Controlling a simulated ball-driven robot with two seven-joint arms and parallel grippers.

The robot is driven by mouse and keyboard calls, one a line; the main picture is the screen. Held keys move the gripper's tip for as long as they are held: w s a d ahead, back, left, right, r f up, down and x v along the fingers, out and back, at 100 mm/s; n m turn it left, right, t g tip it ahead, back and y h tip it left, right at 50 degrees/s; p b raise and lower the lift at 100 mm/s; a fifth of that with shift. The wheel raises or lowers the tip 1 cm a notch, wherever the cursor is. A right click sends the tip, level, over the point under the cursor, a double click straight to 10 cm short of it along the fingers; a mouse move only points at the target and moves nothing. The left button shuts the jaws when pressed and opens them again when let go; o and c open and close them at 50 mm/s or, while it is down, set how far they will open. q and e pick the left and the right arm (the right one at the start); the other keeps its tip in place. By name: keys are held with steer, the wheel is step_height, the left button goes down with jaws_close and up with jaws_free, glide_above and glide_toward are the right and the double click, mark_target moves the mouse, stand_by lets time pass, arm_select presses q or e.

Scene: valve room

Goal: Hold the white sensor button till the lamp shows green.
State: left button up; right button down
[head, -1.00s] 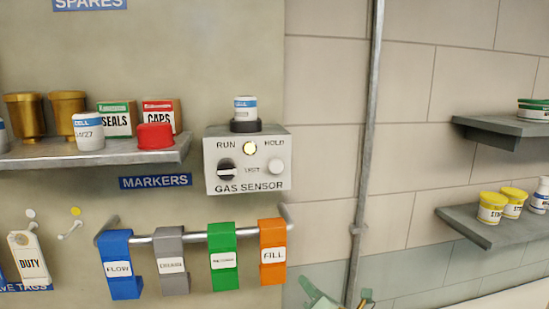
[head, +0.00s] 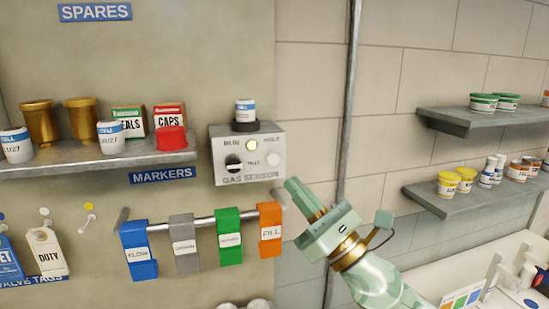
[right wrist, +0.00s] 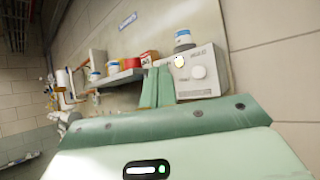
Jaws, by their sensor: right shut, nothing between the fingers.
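The grey gas sensor box (head: 222,150) is on the wall in the head view. Its white button (head: 273,158) is at the right of its face, its lamp (head: 252,145) glows pale yellow, and its black knob (head: 234,164) is at the left. My right gripper (head: 291,186) is shut and empty, below and right of the button, apart from it in the picture. In the right wrist view its fingers (right wrist: 156,87) show left of the box (right wrist: 205,88), the button (right wrist: 198,72) and the lamp (right wrist: 179,61). My left gripper is not in view.
A small white pot (head: 245,107) stands on the box in a dark ring. A rail (head: 200,222) with coloured tags hangs below. The spares shelf (head: 60,160) is at left. A vertical pipe (head: 345,130) and shelves (head: 450,120) are at right.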

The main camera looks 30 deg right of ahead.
steer(key=shift+d, duration=0.1)
steer(key=shift+w, duration=0.1)
steer(key=b, duration=0.2)
glide_toward(273, 158)
step_height(273, 158, up, 4)
steer(key=w+a, duration=0.2)
steer(key=a, duration=0.1)
steer(key=shift+w+d+r, duration=0.1)
steer(key=shift+w+d, duration=0.15)
steer(key=shift+w, duration=0.5)
stand_by(1.1)
steer(key=shift+w+b, duration=0.15)
steer(key=shift+b, duration=0.25)
steer(key=shift+w+d, duration=0.1)
steer(key=shift+w, duration=0.15)
